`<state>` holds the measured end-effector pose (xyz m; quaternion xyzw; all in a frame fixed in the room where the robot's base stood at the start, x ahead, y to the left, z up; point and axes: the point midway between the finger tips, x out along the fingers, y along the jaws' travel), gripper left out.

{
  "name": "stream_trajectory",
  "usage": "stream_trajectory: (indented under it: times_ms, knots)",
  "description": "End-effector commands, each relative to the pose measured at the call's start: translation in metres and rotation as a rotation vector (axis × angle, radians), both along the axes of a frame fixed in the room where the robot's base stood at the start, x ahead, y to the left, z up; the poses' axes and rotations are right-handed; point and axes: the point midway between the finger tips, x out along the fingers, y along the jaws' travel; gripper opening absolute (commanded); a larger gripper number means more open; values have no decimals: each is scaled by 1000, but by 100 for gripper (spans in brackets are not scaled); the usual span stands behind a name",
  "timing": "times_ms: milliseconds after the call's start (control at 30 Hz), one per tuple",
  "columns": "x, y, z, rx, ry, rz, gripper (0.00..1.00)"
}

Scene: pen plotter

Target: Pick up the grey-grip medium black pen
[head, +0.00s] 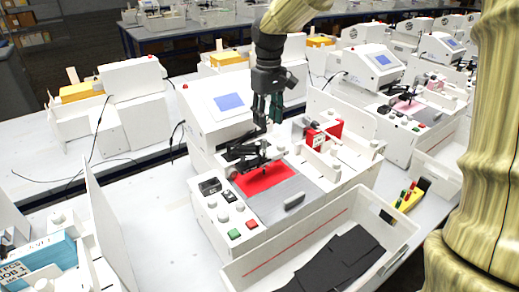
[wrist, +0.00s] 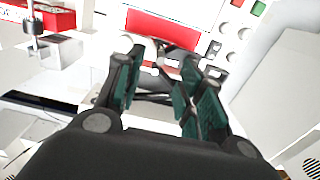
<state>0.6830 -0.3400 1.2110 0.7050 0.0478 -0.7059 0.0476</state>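My gripper (head: 266,112) points down above the rear of the middle plotter in the head view. In the wrist view its two green-padded fingers (wrist: 160,88) stand apart, with no pen clearly seen between them. The plotter's black pen carriage (head: 243,155) lies below, over the red plate (head: 265,177); the plate also shows in the wrist view (wrist: 162,30). A yellow holder (head: 410,200) at the right carries small red and green pens and a black block. I cannot make out a grey-grip black pen in either view.
A white bin (head: 265,270) with black sheets (head: 335,262) stands in front of the plotter. A red-and-white block (head: 322,134) sits behind the plate. A white panel (head: 108,225) rises at the left. More plotters stand on both sides.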

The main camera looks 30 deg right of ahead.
Motion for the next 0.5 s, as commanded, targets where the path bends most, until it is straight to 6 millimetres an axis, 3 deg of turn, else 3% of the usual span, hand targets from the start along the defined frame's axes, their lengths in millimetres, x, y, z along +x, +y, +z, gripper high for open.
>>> stream_trajectory:
  times_ms: [300, 500]
  knots:
    - [1, 2, -39, 1, 3, 4, 38]
    - [3, 4, -46, 1, 0, 4, 38]
